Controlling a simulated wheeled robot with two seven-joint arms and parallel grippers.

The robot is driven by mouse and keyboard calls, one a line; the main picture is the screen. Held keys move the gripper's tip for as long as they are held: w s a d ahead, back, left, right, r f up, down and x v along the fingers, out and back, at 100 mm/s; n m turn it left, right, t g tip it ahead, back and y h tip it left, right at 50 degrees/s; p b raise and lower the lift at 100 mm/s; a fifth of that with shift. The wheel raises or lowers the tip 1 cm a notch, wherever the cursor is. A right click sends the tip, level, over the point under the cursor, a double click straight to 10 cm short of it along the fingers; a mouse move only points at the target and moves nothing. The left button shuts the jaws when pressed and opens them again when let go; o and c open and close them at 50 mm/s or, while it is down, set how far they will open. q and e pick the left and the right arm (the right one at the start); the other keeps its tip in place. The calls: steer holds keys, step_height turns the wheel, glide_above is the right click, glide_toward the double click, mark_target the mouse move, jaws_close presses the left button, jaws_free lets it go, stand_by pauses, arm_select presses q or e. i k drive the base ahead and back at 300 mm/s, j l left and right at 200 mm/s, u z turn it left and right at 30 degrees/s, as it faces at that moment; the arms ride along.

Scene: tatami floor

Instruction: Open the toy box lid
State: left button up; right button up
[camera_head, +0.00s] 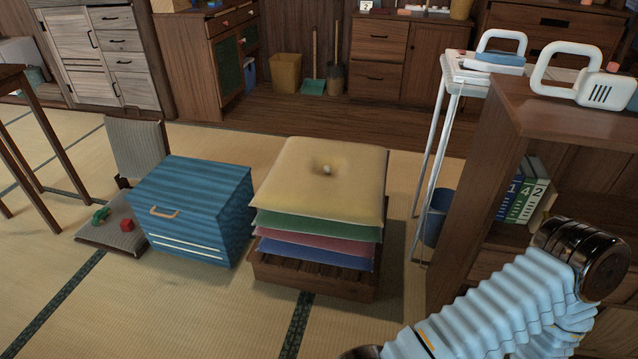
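The blue toy box (190,212) stands on the tatami left of the middle, with a tan handle (164,212) near the top of its front and two pale stripes low on the front. Its lid (193,178) looks shut, lying flat on top. My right arm shows at the lower right in a pale blue ribbed sleeve, but its gripper is out of the picture. My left arm and gripper do not show. Neither gripper is seen touching the box.
Stacked cushions (320,185) on a wooden base (318,280) stand close to the box's right. A legless chair (138,150) with a green toy (101,215) and red block (127,225) is at its left. A wooden shelf (470,180) stands right. Tatami in front is clear.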

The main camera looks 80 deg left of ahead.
mark_target(178, 185)
steer(key=u, duration=3.95)
steer(key=i+l+z, duration=0.1)
steer(key=i+z, duration=0.7)
